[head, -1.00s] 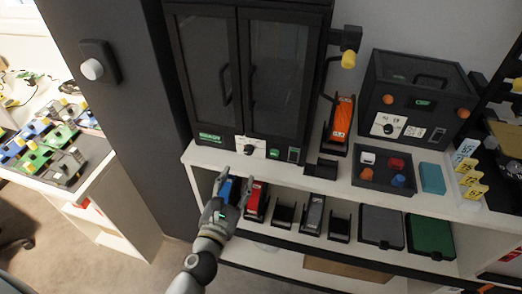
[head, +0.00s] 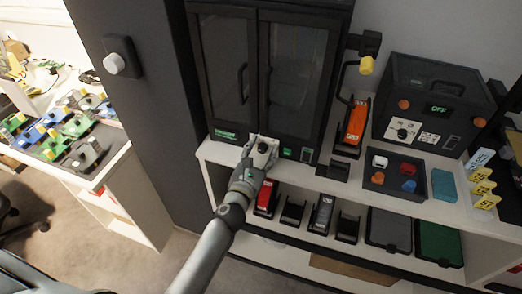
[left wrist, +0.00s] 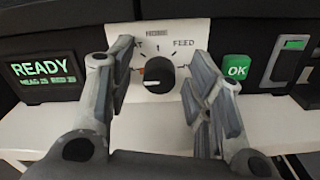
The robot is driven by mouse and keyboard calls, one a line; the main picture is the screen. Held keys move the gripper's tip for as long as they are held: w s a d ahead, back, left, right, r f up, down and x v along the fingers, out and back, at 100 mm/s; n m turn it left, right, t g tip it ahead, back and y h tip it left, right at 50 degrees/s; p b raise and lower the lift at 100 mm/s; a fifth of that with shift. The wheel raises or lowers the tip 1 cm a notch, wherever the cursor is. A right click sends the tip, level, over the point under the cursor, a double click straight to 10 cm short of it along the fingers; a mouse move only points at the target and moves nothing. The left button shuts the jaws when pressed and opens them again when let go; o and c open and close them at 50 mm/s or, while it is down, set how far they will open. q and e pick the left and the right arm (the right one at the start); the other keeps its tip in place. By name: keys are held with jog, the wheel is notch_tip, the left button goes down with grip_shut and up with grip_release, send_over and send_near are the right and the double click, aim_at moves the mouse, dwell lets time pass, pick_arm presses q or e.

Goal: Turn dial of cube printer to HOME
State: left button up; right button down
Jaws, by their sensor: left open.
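The tall black two-door machine (head: 262,80) stands on the shelf unit. Its white dial panel in the left wrist view (left wrist: 170,35) has a black dial (left wrist: 160,75), a "FEED" label at right and a partly hidden label ending in "AT" at left. The top label is too small to read surely. A pale mark shows on the dial's lower left. My left gripper (head: 261,144) is at this panel, also seen in the left wrist view (left wrist: 160,68). Its open fingers stand on either side of the dial; contact is not clear. My right gripper is not in view.
A display (left wrist: 42,70) reads "READY" left of the dial, and a green OK button (left wrist: 236,68) is at its right. A smaller black box (head: 437,100) reads "OFF". A tray of coloured cubes (head: 402,190) and an orange device (head: 355,124) stand nearby.

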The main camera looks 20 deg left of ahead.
pick_arm(q)
jog(key=c, duration=1)
jog(key=shift+m, duration=0.4)
jog(key=m+p, duration=0.1)
jog(key=m, duration=0.2)
jog(key=m+p, duration=0.1)
jog(key=m, duration=0.3)
jog(key=shift+d+m, duration=0.1)
jog(key=shift+m, duration=0.2)
jog(key=m+p, duration=0.1)
jog(key=m, duration=0.3)
jog(key=shift+f+m+p, duration=0.1)
jog(key=shift+m+p, duration=0.2)
jog(key=m+p, duration=0.1)
jog(key=m, duration=0.3)
jog(key=shift+f+m, duration=0.15)
jog(key=shift+m, duration=0.15)
